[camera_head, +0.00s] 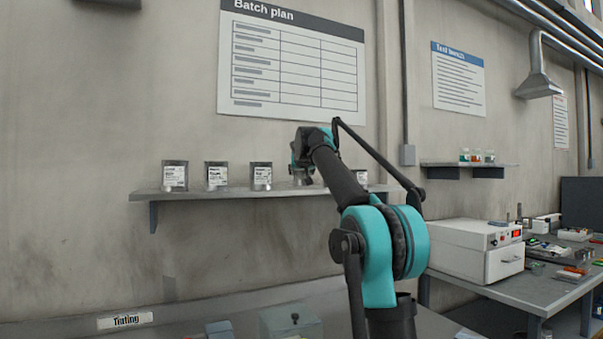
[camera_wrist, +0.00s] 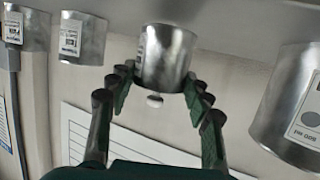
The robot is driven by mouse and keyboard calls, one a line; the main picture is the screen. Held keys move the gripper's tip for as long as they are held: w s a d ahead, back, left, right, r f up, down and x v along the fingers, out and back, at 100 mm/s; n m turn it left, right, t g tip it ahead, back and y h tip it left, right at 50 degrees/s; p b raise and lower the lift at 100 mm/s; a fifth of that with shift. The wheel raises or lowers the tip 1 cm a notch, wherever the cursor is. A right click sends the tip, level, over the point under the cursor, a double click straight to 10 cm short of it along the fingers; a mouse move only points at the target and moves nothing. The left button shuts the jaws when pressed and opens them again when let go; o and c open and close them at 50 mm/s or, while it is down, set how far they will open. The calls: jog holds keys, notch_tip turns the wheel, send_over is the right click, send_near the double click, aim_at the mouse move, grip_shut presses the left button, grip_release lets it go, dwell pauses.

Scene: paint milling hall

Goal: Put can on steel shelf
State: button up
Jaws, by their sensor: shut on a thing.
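A steel wall shelf (camera_head: 190,194) carries a row of metal cans with white labels. Three cans stand on its left part: the leftmost (camera_head: 174,176), the middle one (camera_head: 217,177) and a third (camera_head: 261,176). Another can (camera_head: 361,177) shows right of my arm. My gripper (camera_wrist: 158,80) is shut on a metal can (camera_wrist: 167,52), its fingers on both sides of it. In the head view this can is mostly hidden behind my arm, at shelf height. The wrist view is inverted, with the shelf (camera_wrist: 230,25) at the top. Whether the held can touches the shelf, I cannot tell.
Neighbouring cans flank the held one in the wrist view, a large one (camera_wrist: 290,110) at right and another (camera_wrist: 82,38) at left. A batch plan board (camera_head: 290,60) hangs above the shelf. A bench with a white machine (camera_head: 475,250) stands at right.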

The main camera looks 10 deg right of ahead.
jog(key=shift+f, duration=0.6)
jog(key=o, duration=1.5)
